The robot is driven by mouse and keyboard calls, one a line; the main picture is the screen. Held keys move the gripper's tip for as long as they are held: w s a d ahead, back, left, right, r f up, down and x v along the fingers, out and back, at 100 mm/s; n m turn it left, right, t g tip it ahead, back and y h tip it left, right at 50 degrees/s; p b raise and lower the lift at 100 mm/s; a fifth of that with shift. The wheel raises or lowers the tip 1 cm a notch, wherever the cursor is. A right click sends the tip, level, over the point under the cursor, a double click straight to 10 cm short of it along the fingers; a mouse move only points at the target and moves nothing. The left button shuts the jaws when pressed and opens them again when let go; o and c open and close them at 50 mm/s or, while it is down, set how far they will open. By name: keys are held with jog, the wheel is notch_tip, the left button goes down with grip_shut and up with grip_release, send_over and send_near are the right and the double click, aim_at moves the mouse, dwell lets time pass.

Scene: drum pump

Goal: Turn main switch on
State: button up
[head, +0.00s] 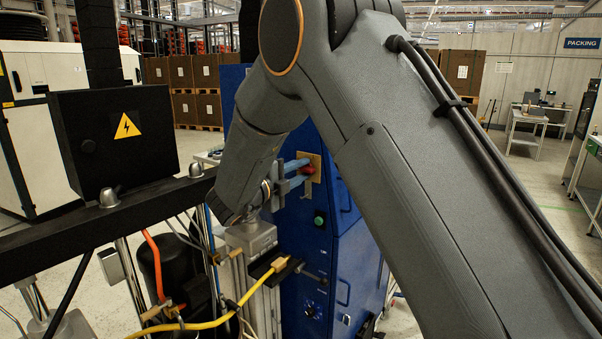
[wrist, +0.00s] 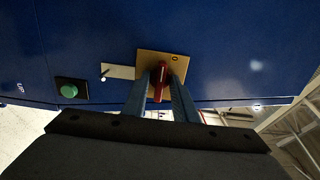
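The main switch is a red handle (wrist: 161,76) on a tan plate (wrist: 146,62) fixed to the blue cabinet (wrist: 230,40). The handle stands upright in the wrist view. The red handle (head: 308,170) and tan plate (head: 315,160) also show in the head view, partly behind my fingers. My gripper (wrist: 161,84) points at the cabinet with its two blue fingers apart, one on each side of the handle. A gap shows between the fingers in the head view too (head: 297,172). Whether either finger touches the handle is hard to tell.
A yellow hose (head: 237,308) and fittings lie below my arm.

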jog(key=shift+c, duration=0.2)
grip_shut()
jog(key=shift+f+m+b, duration=0.1)
jog(key=shift+m+b, duration=1.8)
jog(key=shift+b, duration=0.85)
jog(key=shift+m+b, duration=2.1)
jog(key=shift+b, duration=1.45)
